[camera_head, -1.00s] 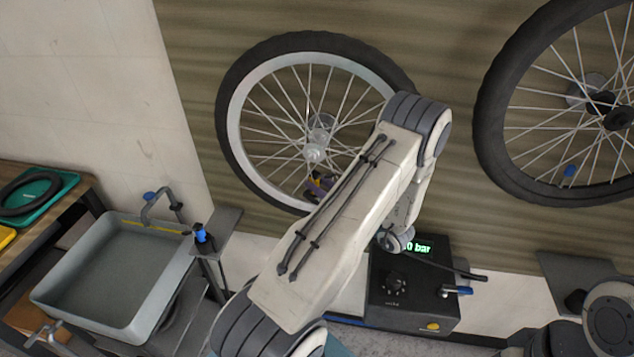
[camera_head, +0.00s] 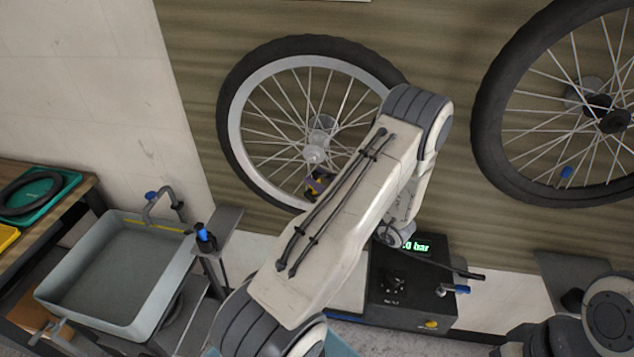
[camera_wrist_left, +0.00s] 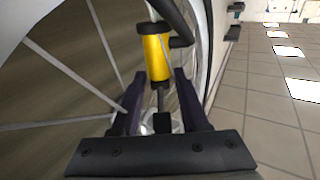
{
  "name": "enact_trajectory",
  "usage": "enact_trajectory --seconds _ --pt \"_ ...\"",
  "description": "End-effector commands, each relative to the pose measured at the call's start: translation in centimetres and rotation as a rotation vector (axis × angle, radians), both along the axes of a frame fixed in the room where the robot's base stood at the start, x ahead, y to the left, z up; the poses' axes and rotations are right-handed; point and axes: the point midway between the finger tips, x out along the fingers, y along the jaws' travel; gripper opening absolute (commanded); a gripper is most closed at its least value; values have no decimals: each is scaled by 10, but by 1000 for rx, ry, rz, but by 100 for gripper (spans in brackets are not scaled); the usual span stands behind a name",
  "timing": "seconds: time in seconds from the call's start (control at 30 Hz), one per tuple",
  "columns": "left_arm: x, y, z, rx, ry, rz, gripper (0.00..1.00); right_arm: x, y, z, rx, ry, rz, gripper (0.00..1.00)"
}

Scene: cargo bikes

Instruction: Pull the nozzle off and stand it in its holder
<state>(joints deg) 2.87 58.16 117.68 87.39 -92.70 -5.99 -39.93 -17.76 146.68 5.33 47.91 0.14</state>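The yellow nozzle (camera_wrist_left: 157,58), with black ends and a black hose, sits at the wheel's valve (camera_wrist_left: 161,101) in the left wrist view. My left gripper (camera_wrist_left: 160,76) has its dark fingers on either side of the nozzle's lower end, with narrow gaps showing. In the head view the left gripper (camera_head: 318,186) is at the lower rim of the left wheel (camera_head: 246,150), partly behind my arm. My right gripper is out of view. I cannot tell for sure which fixture is the holder; a black cup-like piece (camera_head: 573,298) stands by a grey plate at right.
A black pump box (camera_head: 400,300) with a green "bar" display stands below the wheel. A grey basin (camera_head: 110,270) and a post with a blue-and-black piece (camera_head: 205,238) are at left. Another wheel (camera_head: 490,130) hangs at right.

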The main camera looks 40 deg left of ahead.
Motion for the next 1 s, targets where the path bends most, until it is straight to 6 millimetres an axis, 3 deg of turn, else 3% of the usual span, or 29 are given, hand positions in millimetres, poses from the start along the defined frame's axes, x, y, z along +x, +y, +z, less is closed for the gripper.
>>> enact_trajectory --seconds 0.47,0.8,1.0 --pt "1 -9 -3 0 -1 -3 69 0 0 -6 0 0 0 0" --pt "2 -73 -8 0 -3 -6 69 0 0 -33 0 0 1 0" --pt "2 -99 -7 0 -2 -2 69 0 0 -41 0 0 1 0"
